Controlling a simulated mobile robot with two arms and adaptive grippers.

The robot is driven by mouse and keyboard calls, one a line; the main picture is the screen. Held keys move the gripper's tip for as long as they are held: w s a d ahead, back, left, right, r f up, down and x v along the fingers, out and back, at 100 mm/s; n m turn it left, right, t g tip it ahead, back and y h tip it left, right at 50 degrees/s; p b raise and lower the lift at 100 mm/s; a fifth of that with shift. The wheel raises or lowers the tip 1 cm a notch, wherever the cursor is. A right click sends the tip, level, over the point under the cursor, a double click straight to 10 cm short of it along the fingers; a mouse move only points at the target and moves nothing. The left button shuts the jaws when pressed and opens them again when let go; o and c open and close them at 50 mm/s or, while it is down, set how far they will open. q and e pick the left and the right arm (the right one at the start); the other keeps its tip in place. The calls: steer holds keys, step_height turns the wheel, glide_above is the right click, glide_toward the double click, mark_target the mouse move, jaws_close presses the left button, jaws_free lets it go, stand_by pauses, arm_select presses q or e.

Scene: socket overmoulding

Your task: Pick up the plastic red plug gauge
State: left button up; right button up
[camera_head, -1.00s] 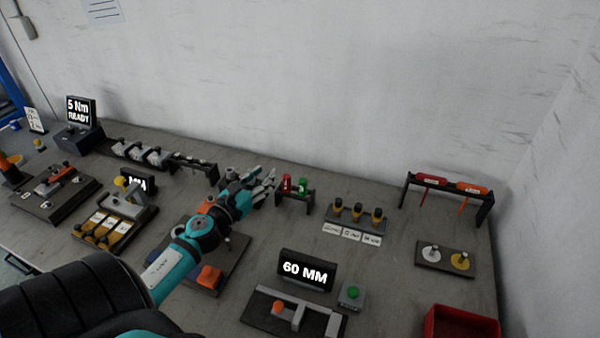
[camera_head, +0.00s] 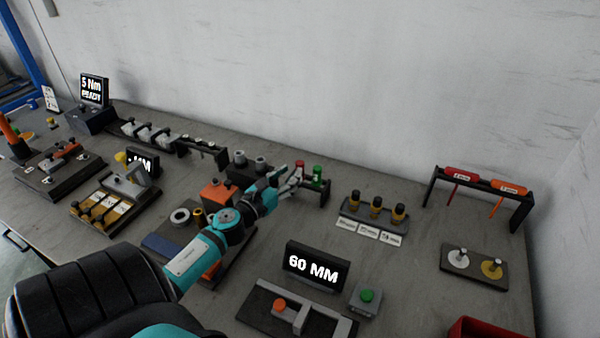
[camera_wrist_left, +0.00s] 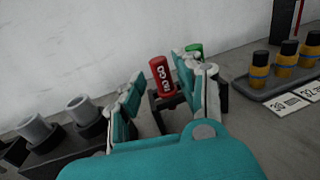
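The red plug gauge (camera_head: 299,167) stands in a small dark rack (camera_head: 324,193), beside a green gauge (camera_head: 317,172). In the left wrist view the red gauge (camera_wrist_left: 162,80) shows white lettering and appears between my finger lines, just beyond the palm. My left gripper (camera_head: 290,178) is at the rack, its fingers apart on either side of the red gauge. I cannot tell whether either finger touches it. The gauge's lower end is hidden by the rack and fingers. The green gauge (camera_wrist_left: 195,50) is partly hidden behind the right-hand finger. My right gripper is not in view.
Yellow-and-black gauges (camera_head: 375,207) stand in a tray to the right. Grey cylinders (camera_head: 262,164) in a dark block stand close on the left. A 60 MM display (camera_head: 316,265) is in front. The wall rises behind the table.

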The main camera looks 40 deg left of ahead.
mark_target(298, 166)
arm_select(q)
steer(key=w, duration=0.2)
steer(key=w+p, duration=0.1)
steer(key=w+a, duration=0.1)
steer(key=w, duration=0.1)
steer(key=shift+w+r, duration=0.1)
steer(key=shift+w, duration=0.25)
jaws_close()
steer(key=shift+d, duration=0.1)
